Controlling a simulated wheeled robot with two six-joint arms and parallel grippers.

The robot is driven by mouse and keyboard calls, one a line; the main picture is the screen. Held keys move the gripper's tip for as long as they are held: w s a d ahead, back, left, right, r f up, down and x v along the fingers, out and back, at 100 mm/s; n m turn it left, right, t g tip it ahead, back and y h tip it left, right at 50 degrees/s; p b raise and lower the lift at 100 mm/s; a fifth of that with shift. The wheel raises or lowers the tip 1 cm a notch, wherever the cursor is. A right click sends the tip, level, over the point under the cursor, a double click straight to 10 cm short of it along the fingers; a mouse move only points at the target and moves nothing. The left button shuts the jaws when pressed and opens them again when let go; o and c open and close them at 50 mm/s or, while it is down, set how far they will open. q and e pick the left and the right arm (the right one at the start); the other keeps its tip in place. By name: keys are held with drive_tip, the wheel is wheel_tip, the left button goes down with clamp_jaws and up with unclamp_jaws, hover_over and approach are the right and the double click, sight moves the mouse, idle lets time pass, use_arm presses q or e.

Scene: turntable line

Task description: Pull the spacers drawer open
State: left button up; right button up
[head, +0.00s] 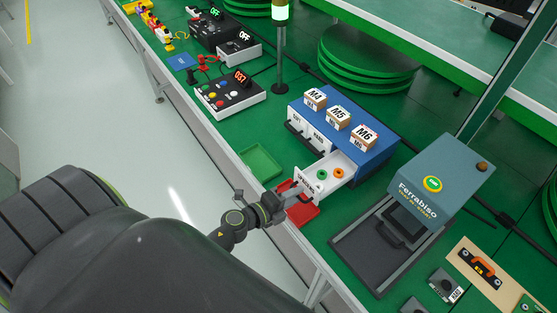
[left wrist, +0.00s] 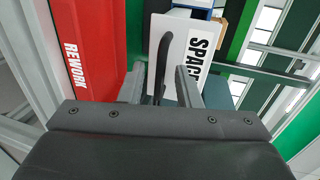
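The spacers drawer (head: 345,166) is white and stands pulled out of the blue cabinet (head: 375,142); a green ring (head: 322,174) and an orange ring (head: 338,173) lie in it. In the left wrist view its front (left wrist: 184,50) shows part of the label "SPAC" and a black bar handle (left wrist: 161,65). My left gripper (head: 298,192) is at the drawer front. In the left wrist view its two fingers (left wrist: 161,82) stand apart, one on each side of the handle, with a visible gap. My right gripper is not in view.
A red tray (head: 304,212), marked REWORK in the left wrist view (left wrist: 85,50), lies below the drawer front. A green tray (head: 261,163) is to its left. Boxes M4, M5 and M6 (head: 363,137) stand on the cabinet. A grey machine (head: 440,180) stands at the right.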

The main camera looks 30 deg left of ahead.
use_arm(q)
drive_tip(key=b+v, duration=0.4)
drive_tip(key=v, duration=1.3)
drive_tip(key=shift+s, duration=0.2)
drive_tip(key=shift+r, duration=0.1)
drive_tip(key=s+a+f+n+g+y, duration=0.1)
drive_tip(key=a+f+n+y, duration=0.2)
drive_tip(key=f, duration=0.5)
drive_tip(key=s+a+f+n+g+y, duration=0.2)
drive_tip(key=a+f+n, duration=0.1)
drive_tip(key=f+n, duration=0.4)
drive_tip(key=s+a+f+n+g+y, duration=0.1)
drive_tip(key=a+f+n+y, duration=0.15)
drive_tip(key=f, duration=0.65)
drive_tip(key=s+d+f+n+g, duration=0.3)
drive_tip(key=s+f+n+g, duration=0.1)
drive_tip(key=s+f, duration=0.5)
drive_tip(key=s+d+f+n+g+h, duration=0.1)
drive_tip(key=s+d+f+n+g, duration=0.2)
drive_tip(key=s+f, duration=0.6)
drive_tip(key=n+g, duration=0.2)
drive_tip(key=n, duration=0.1)
drive_tip(key=shift+d, duration=0.35)
drive_tip(key=shift+r, duration=0.1)
idle(1.1)
